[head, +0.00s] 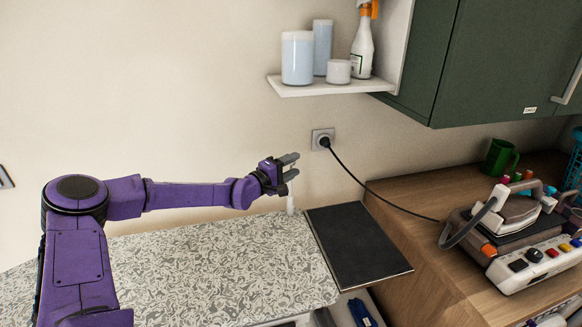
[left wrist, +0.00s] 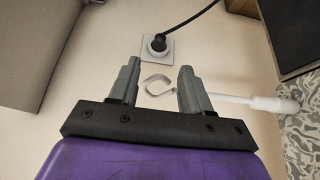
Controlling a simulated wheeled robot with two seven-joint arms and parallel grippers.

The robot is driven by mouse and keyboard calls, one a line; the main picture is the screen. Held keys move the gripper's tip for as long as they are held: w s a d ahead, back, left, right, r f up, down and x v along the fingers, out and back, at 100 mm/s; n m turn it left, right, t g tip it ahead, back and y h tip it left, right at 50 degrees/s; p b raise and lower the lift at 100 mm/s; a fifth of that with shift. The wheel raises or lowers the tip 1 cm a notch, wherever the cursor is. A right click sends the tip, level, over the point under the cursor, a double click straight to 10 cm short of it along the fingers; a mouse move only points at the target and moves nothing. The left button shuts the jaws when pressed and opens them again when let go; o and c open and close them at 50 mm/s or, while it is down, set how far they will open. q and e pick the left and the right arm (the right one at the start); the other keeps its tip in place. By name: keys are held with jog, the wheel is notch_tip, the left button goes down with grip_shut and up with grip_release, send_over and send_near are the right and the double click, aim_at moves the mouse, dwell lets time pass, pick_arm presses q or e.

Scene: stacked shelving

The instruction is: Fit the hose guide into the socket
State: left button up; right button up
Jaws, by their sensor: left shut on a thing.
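The hose guide (left wrist: 232,99) is a thin pale rod with an open wire loop at one end and a thicker far end. In the left wrist view the loop shows between my fingers and the rod runs out to the right, partly hidden by one finger. My left gripper (head: 291,167) is shut on the hose guide above the back edge of the ironing board; it also shows in the left wrist view (left wrist: 158,82). In the head view a short pale piece (head: 291,205) stands below the fingers at the board's edge. I cannot make out the socket separately, or whether the rod is in it.
The patterned ironing board (head: 220,265) has a dark rest plate (head: 358,245) at its right end. A wall outlet (head: 317,139) holds a plug, whose black cord runs to the iron station (head: 540,250) on the wooden counter. A shelf (head: 330,88) with bottles hangs above my gripper.

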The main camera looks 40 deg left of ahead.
pick_arm(q)
jog(key=o, duration=1.1)
jog(key=shift+f, duration=0.15)
jog(key=shift+s+a+p, duration=0.35)
jog(key=shift+s+p, duration=0.55)
jog(key=shift+s, duration=0.8)
jog(key=shift+s+a+p, duration=0.3)
jog(key=shift+s+p, duration=0.6)
jog(key=shift+s, duration=0.85)
jog(key=shift+s+a+p, duration=0.35)
jog(key=shift+s+p, duration=0.55)
jog(key=shift+s, duration=0.8)
